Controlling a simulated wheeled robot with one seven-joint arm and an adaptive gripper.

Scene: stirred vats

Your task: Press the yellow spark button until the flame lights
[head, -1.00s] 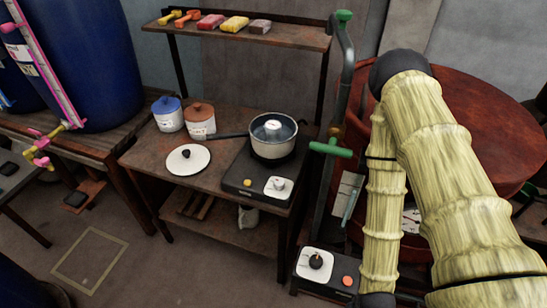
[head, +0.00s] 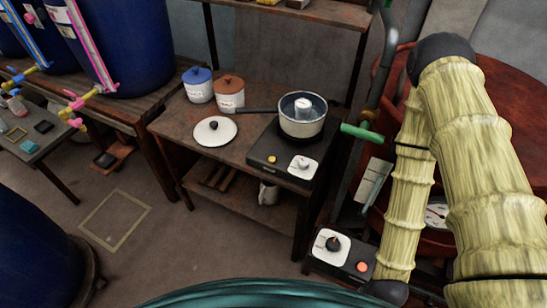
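The yellow spark button (head: 272,159) is a small round knob on the front left of the dark burner box (head: 262,148). A white panel with a pale dial (head: 302,164) is to its right. A pot (head: 301,125) with a white object inside sits on top of the burner, its handle pointing left. No flame shows; the pot covers the burner head. My arm fills the right side of the head view, to the right of the burner. My gripper is outside this view.
A white lid (head: 214,131), a blue-lidded jar (head: 198,85) and an orange-lidded jar (head: 230,93) are on the bench left of the burner. A second control box with an orange button (head: 362,267) sits low at front right. A green-handled valve (head: 362,133) projects beside the pot.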

